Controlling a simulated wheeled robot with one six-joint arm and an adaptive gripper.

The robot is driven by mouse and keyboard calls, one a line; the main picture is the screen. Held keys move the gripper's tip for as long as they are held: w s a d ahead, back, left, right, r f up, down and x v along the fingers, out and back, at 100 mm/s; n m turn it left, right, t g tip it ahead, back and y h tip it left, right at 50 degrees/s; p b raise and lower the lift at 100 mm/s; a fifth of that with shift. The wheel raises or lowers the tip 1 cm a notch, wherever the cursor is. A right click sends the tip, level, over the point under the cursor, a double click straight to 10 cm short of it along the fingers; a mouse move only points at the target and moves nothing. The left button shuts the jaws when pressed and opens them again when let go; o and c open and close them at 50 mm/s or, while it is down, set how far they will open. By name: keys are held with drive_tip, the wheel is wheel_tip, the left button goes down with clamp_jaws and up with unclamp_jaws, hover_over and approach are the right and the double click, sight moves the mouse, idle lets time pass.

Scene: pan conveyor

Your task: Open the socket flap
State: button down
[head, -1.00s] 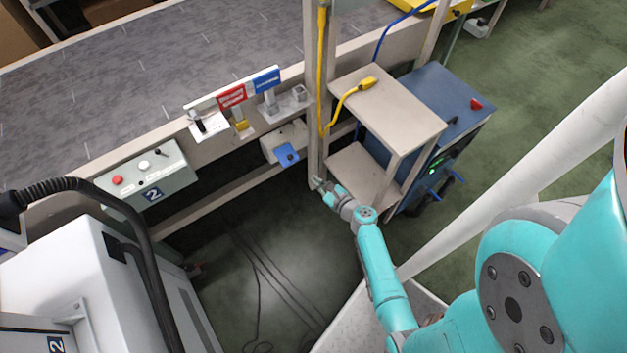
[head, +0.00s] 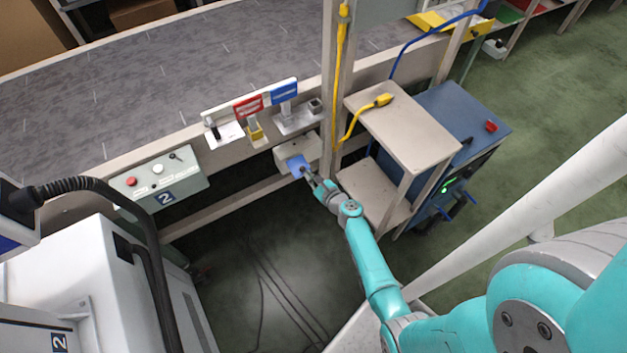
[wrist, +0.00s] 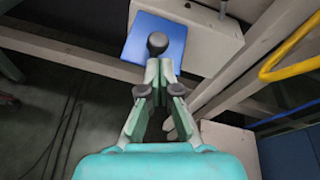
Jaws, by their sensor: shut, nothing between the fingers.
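The blue socket flap (head: 298,163) is on the front of a pale socket box (head: 288,151) fixed below the conveyor's edge. In the wrist view the blue flap (wrist: 143,45) lies just ahead of my fingertips, with a dark round knob (wrist: 157,43) in front of it. My gripper (head: 309,179) is shut and empty, its tips at the flap's lower right. In the wrist view my gripper (wrist: 159,66) points at the knob, and I cannot tell whether the tips touch it. The flap appears closed over the socket.
A beige shelf stand (head: 405,130) and a blue machine (head: 455,120) stand right of the socket box. A yellow cable (head: 341,80) runs down the post to a yellow plug (head: 383,100) on the shelf. A control box (head: 160,185) hangs to the left.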

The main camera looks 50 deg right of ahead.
drive_tip(key=shift+r, duration=0.15)
drive_tip(key=r, duration=0.2)
drive_tip(key=shift+w+r, duration=0.2)
drive_tip(key=shift+r, duration=0.1)
idle(0.5)
drive_tip(key=d+f+v, duration=0.1)
drive_tip(key=v, duration=1)
drive_tip(key=shift+s+f, duration=0.25)
drive_tip(key=shift+s, duration=0.3)
